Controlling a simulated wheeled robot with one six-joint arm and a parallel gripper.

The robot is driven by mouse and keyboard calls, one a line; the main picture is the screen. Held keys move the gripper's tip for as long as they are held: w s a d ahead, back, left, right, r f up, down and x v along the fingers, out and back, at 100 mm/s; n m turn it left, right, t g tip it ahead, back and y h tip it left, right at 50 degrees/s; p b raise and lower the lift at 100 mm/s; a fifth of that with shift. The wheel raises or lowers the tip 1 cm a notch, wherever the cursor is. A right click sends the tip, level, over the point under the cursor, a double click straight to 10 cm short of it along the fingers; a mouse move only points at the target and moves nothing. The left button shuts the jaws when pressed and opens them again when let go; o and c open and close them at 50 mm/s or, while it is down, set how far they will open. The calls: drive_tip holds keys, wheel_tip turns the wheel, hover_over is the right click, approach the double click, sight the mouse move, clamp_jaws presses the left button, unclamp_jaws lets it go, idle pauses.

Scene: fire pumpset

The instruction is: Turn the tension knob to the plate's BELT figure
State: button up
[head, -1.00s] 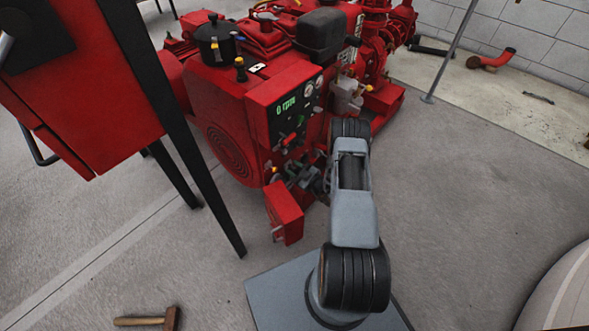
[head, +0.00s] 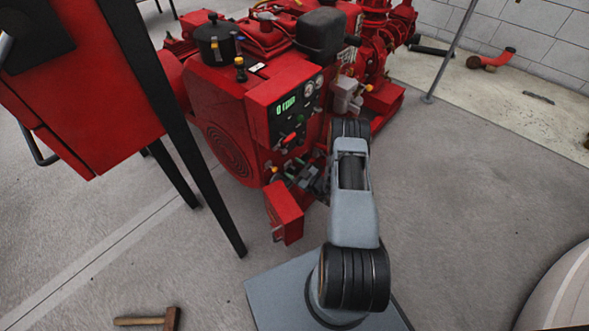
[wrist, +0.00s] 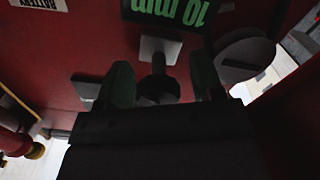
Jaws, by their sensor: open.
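In the wrist view, a dark knob (wrist: 158,86) stands out from a pale square mount (wrist: 160,48) on the red surface. My gripper (wrist: 160,76) is open, with one finger on each side of the knob. A gap shows on both sides, so neither finger visibly touches it. A dark display (wrist: 168,14) just beyond shows green characters upside down, seemingly "10 mm". No plate with a readable BELT figure shows. In the head view, my gripper (head: 298,178) is low at the front of the red engine; the knob cannot be made out there.
In the head view, a red box (head: 284,212) juts out just below my gripper. The control panel (head: 294,110) with gauges is above it. A red cabinet (head: 75,95) on black legs stands left. A hammer (head: 150,318) lies on the floor.

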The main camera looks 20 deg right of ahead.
drive_tip(key=p+v, duration=0.2)
drive_tip(key=v, duration=1.1)
drive_tip(key=shift+s+p, duration=0.4)
drive_tip(key=shift+d, duration=0.1)
